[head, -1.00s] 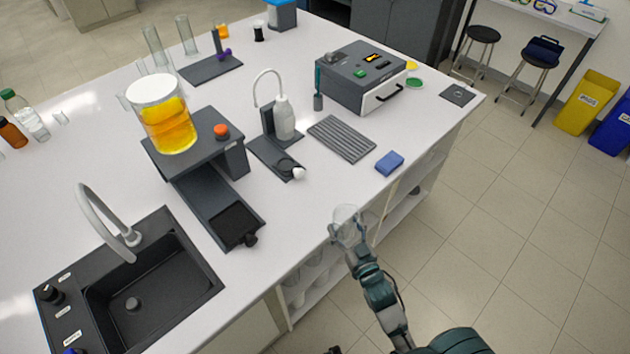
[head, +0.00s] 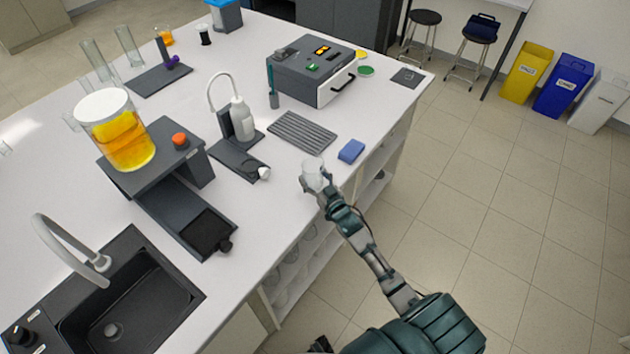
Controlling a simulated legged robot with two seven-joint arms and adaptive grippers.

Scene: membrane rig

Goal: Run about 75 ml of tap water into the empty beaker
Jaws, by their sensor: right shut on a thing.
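My right gripper (head: 322,192) is shut on a clear beaker (head: 313,174). The beaker looks empty and is held near the bench's front edge, right of the sink; whether it touches the bench I cannot tell. The black sink (head: 112,331) is set in the bench at the lower left, with a round drain in its basin. The grey curved tap (head: 62,243) arches over the basin; no water shows at its mouth. A dark control knob (head: 18,336) is at the sink's left rim, partly cut off by the picture. My left gripper is not in view.
A stand with a large vessel of orange liquid (head: 122,140) and a black tray (head: 205,232) lies between sink and beaker. A white bottle (head: 242,120), a ribbed grey mat (head: 302,131), a blue sponge (head: 351,150) and a grey instrument (head: 312,75) stand behind. Open shelves are below the bench edge.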

